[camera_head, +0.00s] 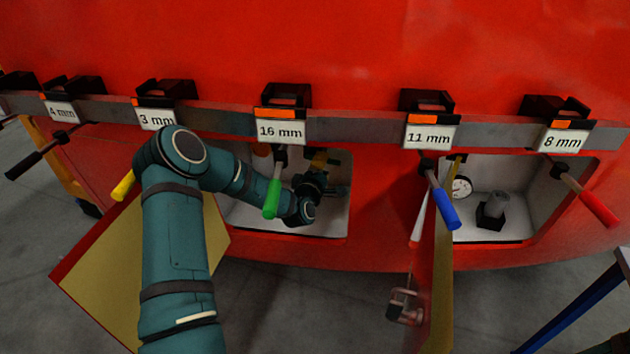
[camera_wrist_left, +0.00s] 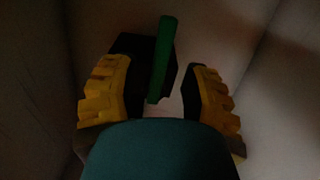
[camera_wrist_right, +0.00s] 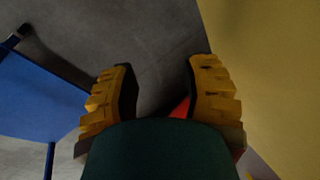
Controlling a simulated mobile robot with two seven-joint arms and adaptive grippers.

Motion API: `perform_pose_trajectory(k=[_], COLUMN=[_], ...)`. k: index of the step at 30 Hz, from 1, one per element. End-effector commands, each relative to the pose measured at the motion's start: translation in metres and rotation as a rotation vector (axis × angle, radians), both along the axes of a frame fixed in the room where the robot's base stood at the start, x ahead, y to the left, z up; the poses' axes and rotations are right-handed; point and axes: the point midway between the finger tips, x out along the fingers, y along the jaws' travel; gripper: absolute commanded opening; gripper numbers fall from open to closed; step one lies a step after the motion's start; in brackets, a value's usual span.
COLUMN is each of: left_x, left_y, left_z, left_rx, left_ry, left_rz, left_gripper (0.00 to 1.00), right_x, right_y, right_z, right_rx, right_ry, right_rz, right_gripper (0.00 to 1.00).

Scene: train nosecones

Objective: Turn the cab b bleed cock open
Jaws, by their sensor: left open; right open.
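In the left wrist view a green lever (camera_wrist_left: 162,58) stands in front of a dark block (camera_wrist_left: 130,47) inside a dim, pale-walled recess. It looks like the bleed cock's handle, but no label shows. My left gripper (camera_wrist_left: 158,72) is open, with one yellow finger on each side of the lever. I cannot tell whether either finger touches it. In the head view my left arm reaches into the left recess (camera_head: 333,222), and its wrist and gripper hide the cock. My right gripper (camera_wrist_right: 161,66) is open and empty, beside a yellow panel (camera_wrist_right: 255,60), over grey floor.
Tools hang from a rail (camera_head: 345,128) across the red nose; a green-handled one (camera_head: 272,198) hangs before the left recess. An open hatch door (camera_head: 442,275) stands between the recesses.

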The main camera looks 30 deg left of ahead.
Motion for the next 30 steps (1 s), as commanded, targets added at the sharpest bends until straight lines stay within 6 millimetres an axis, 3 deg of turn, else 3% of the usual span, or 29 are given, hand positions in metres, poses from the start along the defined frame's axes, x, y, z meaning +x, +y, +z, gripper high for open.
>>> perform_pose_trajectory(k=[6,12,18,30], left_x=[-0.044,-0.074,-0.086,-0.086], left_y=[-0.01,-0.017,-0.02,-0.021], left_z=[0.0,-0.001,0.0,0.0], left_rx=[-0.001,-0.001,0.0,0.0], left_ry=[0.003,0.003,0.001,0.001], left_rz=[-0.001,0.0,0.0,0.0], left_gripper=[0.46,0.46,0.46,0.46], right_x=[0.0,0.0,0.0,0.0], right_y=[0.0,0.0,0.0,0.0], right_z=[0.0,0.0,0.0,0.0], right_rx=[0.0,0.0,0.0,0.0], right_ry=[0.0,0.0,0.0,0.0], right_rz=[0.0,0.0,0.0,0.0], right_gripper=[0.47,0.47,0.47,0.47])
